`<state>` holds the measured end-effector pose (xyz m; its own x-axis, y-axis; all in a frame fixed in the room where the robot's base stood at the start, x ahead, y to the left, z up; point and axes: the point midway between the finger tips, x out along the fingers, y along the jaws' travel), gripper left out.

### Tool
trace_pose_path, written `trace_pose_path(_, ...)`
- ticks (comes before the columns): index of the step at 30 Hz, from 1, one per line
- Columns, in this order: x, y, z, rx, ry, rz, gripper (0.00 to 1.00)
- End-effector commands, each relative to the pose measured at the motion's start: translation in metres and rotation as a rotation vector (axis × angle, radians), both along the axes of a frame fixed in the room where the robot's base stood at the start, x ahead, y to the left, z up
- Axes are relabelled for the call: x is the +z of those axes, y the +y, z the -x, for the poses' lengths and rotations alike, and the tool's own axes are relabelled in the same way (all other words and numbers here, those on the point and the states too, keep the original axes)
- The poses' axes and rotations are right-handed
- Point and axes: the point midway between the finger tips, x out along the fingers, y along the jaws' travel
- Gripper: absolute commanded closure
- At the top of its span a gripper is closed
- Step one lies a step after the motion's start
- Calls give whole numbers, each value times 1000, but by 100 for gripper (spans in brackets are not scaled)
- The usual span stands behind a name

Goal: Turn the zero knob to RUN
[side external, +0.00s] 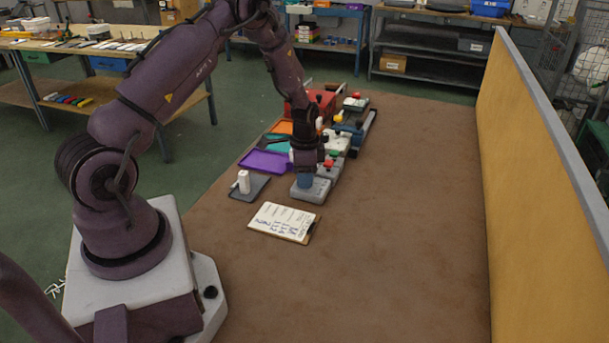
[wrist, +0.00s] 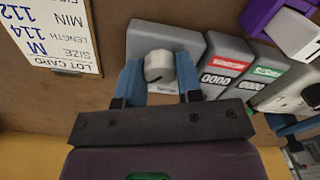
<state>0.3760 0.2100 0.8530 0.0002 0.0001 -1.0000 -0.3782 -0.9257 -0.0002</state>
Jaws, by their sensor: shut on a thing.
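The zero knob (wrist: 158,66) is a round pale grey knob on top of a grey box (wrist: 192,42) in the wrist view. A dark mark shows on its face, and a pale label with blue print is partly visible under it. My gripper (wrist: 159,80) has its two blue fingers on either side of the knob, shut on it. In the side external view my gripper (side external: 304,181) points down onto the grey box (side external: 320,191) at the near end of the row of devices, and the knob is hidden there. I cannot read the knob's setting.
Two counters, one with a red label (wrist: 227,62) and one with a green label (wrist: 268,72), stand beside the box. A lot card clipboard (side external: 284,222) lies in front. A purple tray (side external: 265,162) and a dark tray with a white bottle (side external: 244,182) are left. The table's right side is clear.

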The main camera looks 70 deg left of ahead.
Motion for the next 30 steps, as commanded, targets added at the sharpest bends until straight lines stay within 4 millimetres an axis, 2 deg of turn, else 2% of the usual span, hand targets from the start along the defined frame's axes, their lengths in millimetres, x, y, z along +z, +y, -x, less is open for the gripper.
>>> trace_pose_path(8,1,0,0,191,1,0,90)
trace_pose_path(30,1,-1,0,894,1,1,90)
